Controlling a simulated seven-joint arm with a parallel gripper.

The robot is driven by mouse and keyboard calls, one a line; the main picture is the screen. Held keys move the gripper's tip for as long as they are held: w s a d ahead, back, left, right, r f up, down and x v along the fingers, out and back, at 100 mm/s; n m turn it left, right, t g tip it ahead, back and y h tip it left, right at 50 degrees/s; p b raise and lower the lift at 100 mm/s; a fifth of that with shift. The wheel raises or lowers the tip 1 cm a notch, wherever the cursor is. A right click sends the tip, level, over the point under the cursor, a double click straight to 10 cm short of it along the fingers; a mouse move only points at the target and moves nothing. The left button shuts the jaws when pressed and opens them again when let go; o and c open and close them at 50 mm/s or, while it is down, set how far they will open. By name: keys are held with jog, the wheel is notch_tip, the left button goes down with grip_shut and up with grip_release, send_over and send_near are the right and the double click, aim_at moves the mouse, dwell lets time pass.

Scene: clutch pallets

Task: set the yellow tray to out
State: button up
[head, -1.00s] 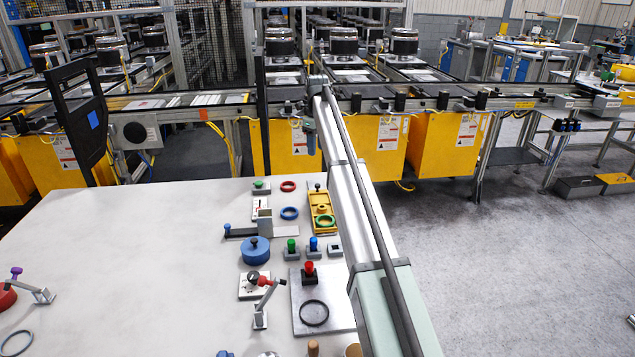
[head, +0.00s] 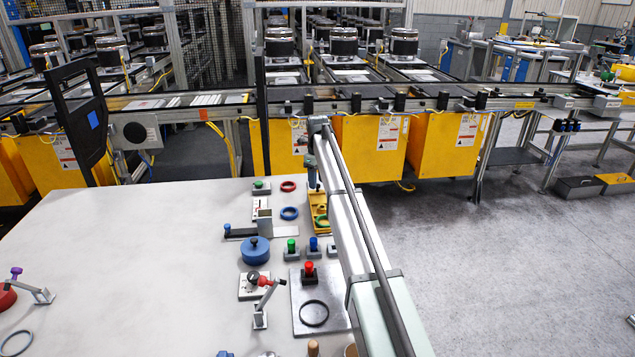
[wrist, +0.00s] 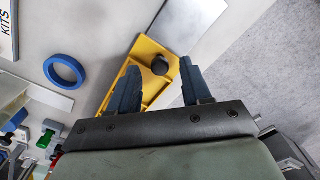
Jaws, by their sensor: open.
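The yellow tray (head: 314,204) lies near the back right of the table, partly hidden by my arm. A green ring (head: 321,222) sits in its near part. In the wrist view the tray (wrist: 142,50) runs under my gripper and its dark round knob (wrist: 160,65) stands near the far end. My gripper (wrist: 159,74) is open, with one finger on each side of the knob in that view. Whether the fingers touch the knob cannot be told. In the head view my gripper (head: 313,184) is over the tray's far end.
Green (head: 291,247) and blue (head: 314,244) knobs stand nearer. A blue round lidded piece (head: 256,251) is further left. The table's left part is mostly clear.

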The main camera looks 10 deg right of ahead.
jog(key=shift+f, duration=0.55)
jog(key=shift+c, duration=0.2)
grip_shut()
